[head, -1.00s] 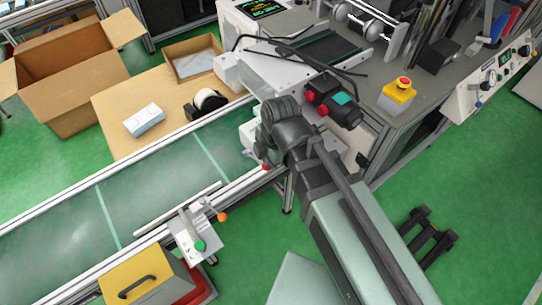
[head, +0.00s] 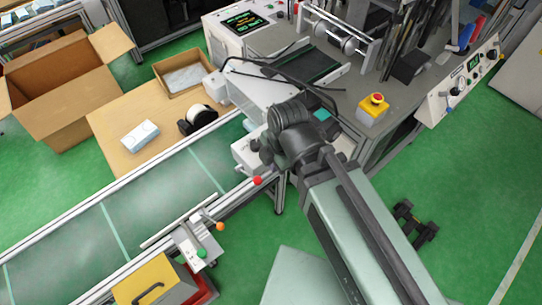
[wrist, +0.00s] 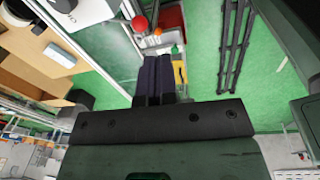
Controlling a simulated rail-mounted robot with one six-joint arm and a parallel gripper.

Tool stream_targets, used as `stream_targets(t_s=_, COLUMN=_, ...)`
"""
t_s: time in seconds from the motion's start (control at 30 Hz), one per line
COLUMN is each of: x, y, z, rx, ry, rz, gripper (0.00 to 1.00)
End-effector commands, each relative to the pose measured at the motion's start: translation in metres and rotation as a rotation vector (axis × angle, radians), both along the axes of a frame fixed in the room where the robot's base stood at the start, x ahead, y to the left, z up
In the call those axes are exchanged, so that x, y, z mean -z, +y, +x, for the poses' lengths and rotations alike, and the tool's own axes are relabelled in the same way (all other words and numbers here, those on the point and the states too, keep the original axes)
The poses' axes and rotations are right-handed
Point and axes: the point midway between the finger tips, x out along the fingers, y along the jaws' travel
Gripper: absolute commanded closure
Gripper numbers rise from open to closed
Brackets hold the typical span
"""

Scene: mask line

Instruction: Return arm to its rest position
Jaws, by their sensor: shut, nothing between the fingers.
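My arm reaches up from the lower right of the head view to its dark wrist joint beside the conveyor (head: 80,250). My gripper is hidden behind the arm there. In the wrist view my gripper (wrist: 160,62) shows as two dark fingers pressed together, with nothing between them. Beyond the fingertips are a red knob (wrist: 140,23) and the green floor. I cannot judge the gap to the knob.
The conveyor runs along the left. A wooden table (head: 115,125) bears a white box (head: 140,136), a tape dispenser (head: 197,119) and a shallow carton (head: 158,69). An emergency stop (head: 373,108) is on the machine at right.

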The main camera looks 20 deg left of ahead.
Motion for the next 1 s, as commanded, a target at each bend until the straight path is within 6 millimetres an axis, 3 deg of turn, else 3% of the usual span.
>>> stream_targets(t_s=0.33, x=0.001, y=0.001, z=0.000, rx=0.002, ry=0.000, rz=0.000, gripper=1.00)
stream_targets(t_s=0.43, x=0.001, y=0.000, z=0.000, rx=0.086, ry=0.010, rz=-0.002, gripper=1.00)
stream_targets(t_s=0.57, x=0.002, y=-0.002, z=0.000, rx=0.411, ry=0.044, rz=-0.021, gripper=1.00)
stream_targets(t_s=0.67, x=0.002, y=-0.014, z=0.009, rx=0.796, ry=0.071, rz=-0.042, gripper=1.00)
stream_targets(t_s=0.77, x=0.002, y=-0.051, z=0.035, rx=1.263, ry=0.095, rz=-0.061, gripper=1.00)
stream_targets(t_s=0.9, x=0.002, y=-0.140, z=0.081, rx=1.953, ry=0.116, rz=-0.073, gripper=1.00)
stream_targets(t_s=1.0, x=0.002, y=-0.205, z=0.100, rx=2.259, ry=0.120, rz=-0.073, gripper=1.00)
